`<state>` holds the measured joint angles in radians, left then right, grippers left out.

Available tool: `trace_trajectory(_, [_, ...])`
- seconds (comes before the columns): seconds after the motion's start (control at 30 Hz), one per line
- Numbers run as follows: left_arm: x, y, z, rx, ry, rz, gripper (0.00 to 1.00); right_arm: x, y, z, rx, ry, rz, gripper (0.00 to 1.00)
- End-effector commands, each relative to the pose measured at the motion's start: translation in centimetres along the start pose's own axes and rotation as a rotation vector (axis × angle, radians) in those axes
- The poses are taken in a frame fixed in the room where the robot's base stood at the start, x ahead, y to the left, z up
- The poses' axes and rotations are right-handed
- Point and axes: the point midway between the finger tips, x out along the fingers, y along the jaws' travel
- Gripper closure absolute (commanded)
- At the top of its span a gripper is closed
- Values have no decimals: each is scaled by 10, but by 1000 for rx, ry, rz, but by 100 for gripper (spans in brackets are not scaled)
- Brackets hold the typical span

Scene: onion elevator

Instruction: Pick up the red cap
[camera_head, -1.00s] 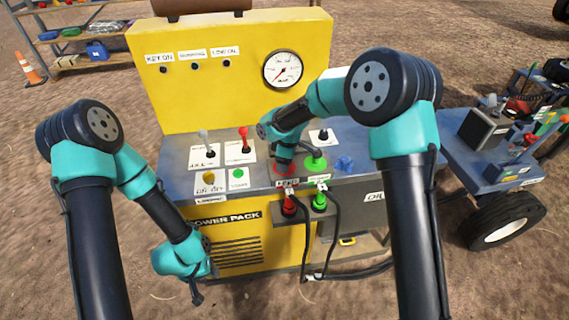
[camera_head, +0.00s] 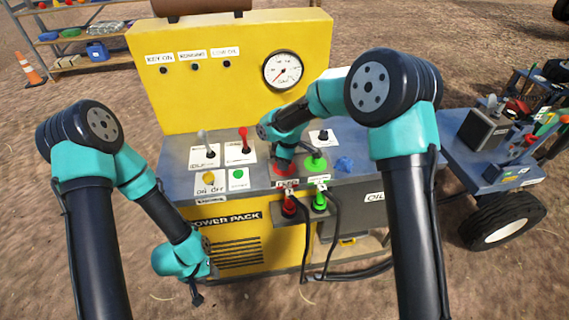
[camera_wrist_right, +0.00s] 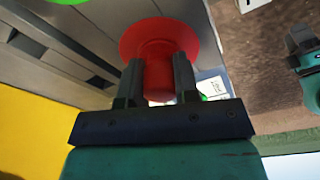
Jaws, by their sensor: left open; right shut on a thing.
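The red cap (camera_head: 285,169) sits on the deck of the yellow power pack, left of a green cap (camera_head: 315,162). In the right wrist view the red cap (camera_wrist_right: 157,68) has a wide round flange and a narrower stem between the two fingers. My right gripper (camera_head: 284,156) is shut on the stem from above and partly hides the cap in the head view. My left gripper (camera_head: 197,296) hangs low at the machine's front left, away from the cap, and is open.
Red (camera_head: 289,205) and green (camera_head: 319,201) hose couplers hang on the front bracket, with black hoses below. Levers, a yellow knob (camera_head: 209,178) and a green button (camera_head: 238,174) stand left of the cap.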

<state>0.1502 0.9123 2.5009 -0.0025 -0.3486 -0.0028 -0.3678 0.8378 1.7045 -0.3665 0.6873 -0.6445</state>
Motion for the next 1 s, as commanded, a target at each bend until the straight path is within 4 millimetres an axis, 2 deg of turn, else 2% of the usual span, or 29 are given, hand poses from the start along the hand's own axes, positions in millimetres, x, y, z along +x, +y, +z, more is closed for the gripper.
trace_trajectory(0.27, [0, 0, 0, 0, 0, 0, 57, -6, 0, -1, 0, 0, 1, 94])
trace_trajectory(0.57, [0, 0, 0, 0, 0, 0, 57, -36, 0, -5, -1, 2, 3, 94])
trace_trajectory(0.77, [0, 0, 0, 0, 0, 0, 57, -38, -25, 1, -2, -1, 0, 94])
trace_trajectory(1.0, [0, 0, 0, 0, 0, 0, 57, -44, -74, 11, -4, -1, -1, 94])
